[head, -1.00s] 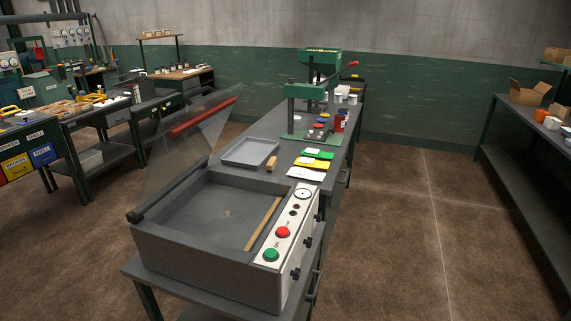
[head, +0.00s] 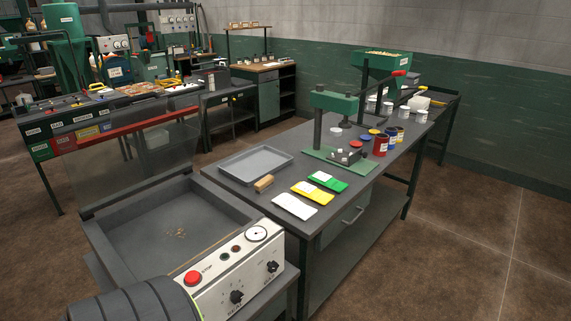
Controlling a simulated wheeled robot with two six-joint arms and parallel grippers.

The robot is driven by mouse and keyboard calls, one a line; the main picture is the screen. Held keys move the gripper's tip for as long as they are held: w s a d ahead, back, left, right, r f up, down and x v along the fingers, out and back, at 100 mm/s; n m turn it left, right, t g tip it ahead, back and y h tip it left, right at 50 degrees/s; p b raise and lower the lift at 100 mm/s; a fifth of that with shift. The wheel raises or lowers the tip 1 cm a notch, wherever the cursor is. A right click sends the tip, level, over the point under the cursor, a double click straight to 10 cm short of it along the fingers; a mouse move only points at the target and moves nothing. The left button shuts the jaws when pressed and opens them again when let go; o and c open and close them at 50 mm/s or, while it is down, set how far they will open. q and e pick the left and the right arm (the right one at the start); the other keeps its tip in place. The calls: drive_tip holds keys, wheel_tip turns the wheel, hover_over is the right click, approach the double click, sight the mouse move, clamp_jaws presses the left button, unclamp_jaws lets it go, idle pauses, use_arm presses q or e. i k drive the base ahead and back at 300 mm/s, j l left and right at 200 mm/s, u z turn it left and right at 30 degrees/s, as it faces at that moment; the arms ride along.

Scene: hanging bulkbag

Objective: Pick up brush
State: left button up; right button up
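The brush (head: 264,183) looks like a small wooden block with a tan top. It lies on the dark grey workbench (head: 235,193), just in front of the grey metal tray (head: 256,164) and left of the white packet. Its bristles are too small to make out. Neither of my grippers is in view. A dark ribbed arm link of mine shows at the bottom left, well short of the brush.
An open-lidded machine (head: 130,230) with a control panel (head: 230,272) stands in front of the bench. White (head: 295,206), yellow (head: 312,193) and green (head: 328,181) packets lie right of the brush. A green press (head: 338,104) and paint cans (head: 381,145) stand behind. Floor right of the bench is free.

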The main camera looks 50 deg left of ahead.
sight(262, 184)
drive_tip(key=i+u, duration=0.4)
drive_tip(key=i, duration=0.15)
drive_tip(key=i+l+u, duration=0.15)
drive_tip(key=i+u, duration=0.2)
drive_tip(key=i, duration=0.2)
drive_tip(key=i+l+u, duration=0.4)
drive_tip(key=i+j, duration=0.05)
drive_tip(key=i, duration=0.1)
